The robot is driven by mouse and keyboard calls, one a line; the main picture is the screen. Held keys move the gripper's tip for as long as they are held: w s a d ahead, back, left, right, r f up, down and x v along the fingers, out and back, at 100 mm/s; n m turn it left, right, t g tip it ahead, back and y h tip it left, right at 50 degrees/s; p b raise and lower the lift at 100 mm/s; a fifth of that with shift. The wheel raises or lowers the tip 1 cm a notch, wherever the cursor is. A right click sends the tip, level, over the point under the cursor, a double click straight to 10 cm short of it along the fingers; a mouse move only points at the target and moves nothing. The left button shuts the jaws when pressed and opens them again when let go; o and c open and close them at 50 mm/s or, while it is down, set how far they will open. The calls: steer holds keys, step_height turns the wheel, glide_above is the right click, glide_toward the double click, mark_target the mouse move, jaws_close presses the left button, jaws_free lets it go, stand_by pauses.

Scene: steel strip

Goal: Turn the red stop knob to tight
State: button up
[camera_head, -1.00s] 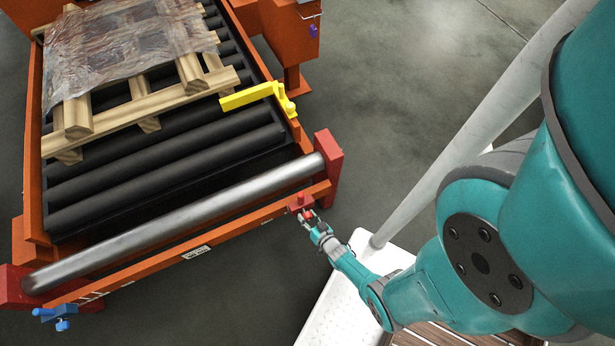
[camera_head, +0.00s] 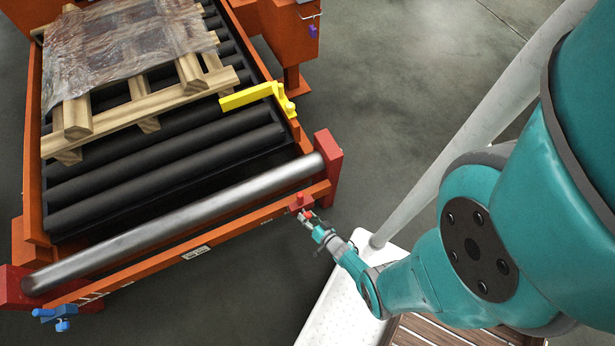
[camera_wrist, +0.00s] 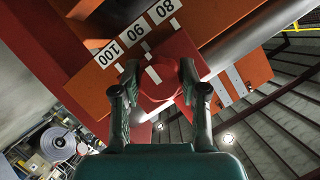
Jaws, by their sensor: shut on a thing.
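The red stop knob (camera_wrist: 159,82) shows in the wrist view between the two fingers of my gripper (camera_wrist: 160,88), which is shut on it. A white mark on the red block by the knob lies near the label 90, with 100 and 80 on either side. In the head view my gripper (camera_head: 306,216) is at the front right corner of the orange conveyor frame (camera_head: 250,220), at the small red knob block (camera_head: 299,203). The fingers hide part of the knob there.
A steel roller (camera_head: 180,222) spans the frame's front between red end blocks (camera_head: 328,158). A yellow lever (camera_head: 262,95) sits on the right rail and a blue handle (camera_head: 56,315) at the front left. A wrapped wooden pallet (camera_head: 140,110) lies on black rollers.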

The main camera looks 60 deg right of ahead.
steer(key=shift+d, duration=0.1)
steer(key=o, duration=1.1)
steer(key=shift+o, duration=0.2)
steer(key=shift+r, duration=5)
